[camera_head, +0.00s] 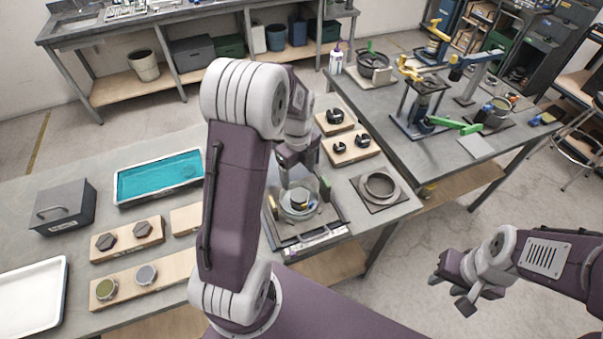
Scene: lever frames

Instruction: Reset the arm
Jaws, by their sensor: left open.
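My left arm rises through the middle of the view. Its gripper (297,178) points down, open, over a clear round bowl (318,208) on a square dark base (338,222) near the bench's front edge; the arm hides part of it, and I cannot tell whether they touch. My right gripper (450,293) hangs over the floor at lower right, its fingers apart and empty. On the right table stands a blue-framed lever press (421,108) with a yellow top and a green arm (455,125) sticking out to the right. A second blue and yellow lever frame (473,72) stands behind it.
The left bench holds a teal tray (160,177), a grey box (63,207), a white tray (32,308) and wooden blocks with dark pieces (350,147). A round ring fixture (380,187) sits right of the bowl. Open floor lies around my right gripper.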

